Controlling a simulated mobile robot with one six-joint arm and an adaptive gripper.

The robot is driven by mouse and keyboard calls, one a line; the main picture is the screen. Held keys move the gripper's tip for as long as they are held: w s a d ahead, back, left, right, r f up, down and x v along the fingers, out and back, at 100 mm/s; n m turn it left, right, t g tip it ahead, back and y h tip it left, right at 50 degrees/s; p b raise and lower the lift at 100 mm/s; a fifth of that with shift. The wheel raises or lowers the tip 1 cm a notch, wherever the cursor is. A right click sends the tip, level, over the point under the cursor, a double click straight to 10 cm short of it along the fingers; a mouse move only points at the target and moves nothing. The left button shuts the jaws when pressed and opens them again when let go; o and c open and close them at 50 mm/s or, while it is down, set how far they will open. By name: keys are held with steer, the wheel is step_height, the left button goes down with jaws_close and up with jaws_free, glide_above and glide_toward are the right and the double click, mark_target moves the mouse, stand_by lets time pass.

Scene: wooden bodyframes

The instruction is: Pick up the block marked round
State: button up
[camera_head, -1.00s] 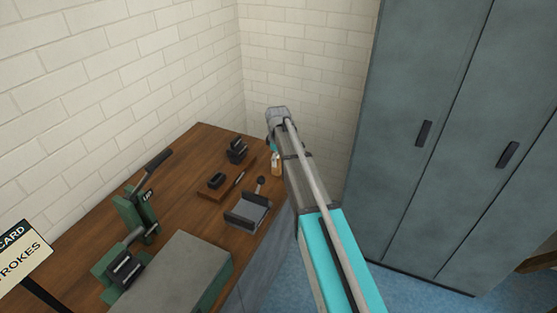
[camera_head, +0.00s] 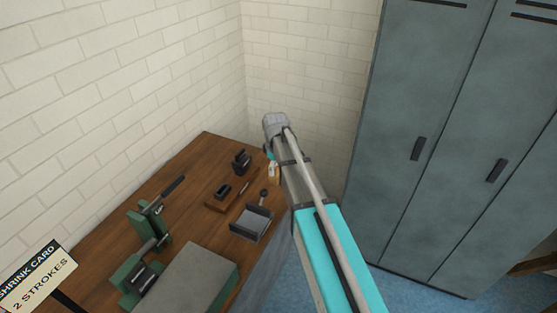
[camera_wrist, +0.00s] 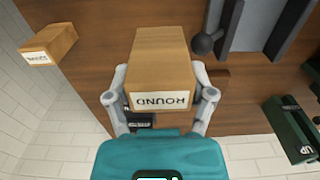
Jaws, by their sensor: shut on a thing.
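The block marked ROUND (camera_wrist: 160,72) is a tan wooden block with a white label, upside down in the wrist view. My gripper (camera_wrist: 160,100) has a finger on each side of it and is shut on it. The bench top shows behind the block. Whether it touches the bench is unclear. In the head view my arm hides the gripper. A small tan block with a pale label (camera_head: 272,171) shows beside my arm there; I cannot tell which block it is.
A second labelled wooden block (camera_wrist: 48,45) is at the left in the wrist view, its word unclear. A grey tray-like fixture (camera_head: 251,224), green press (camera_head: 150,222) and black holders (camera_head: 241,160) stand on the bench (camera_head: 190,180). Lockers (camera_head: 420,130) stand at right.

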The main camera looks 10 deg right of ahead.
steer(key=s+a+r+p, duration=0.2)
steer(key=s, duration=0.3)
steer(key=shift+s+r, duration=0.15)
steer(key=shift+r, duration=0.15)
stand_by(0.6)
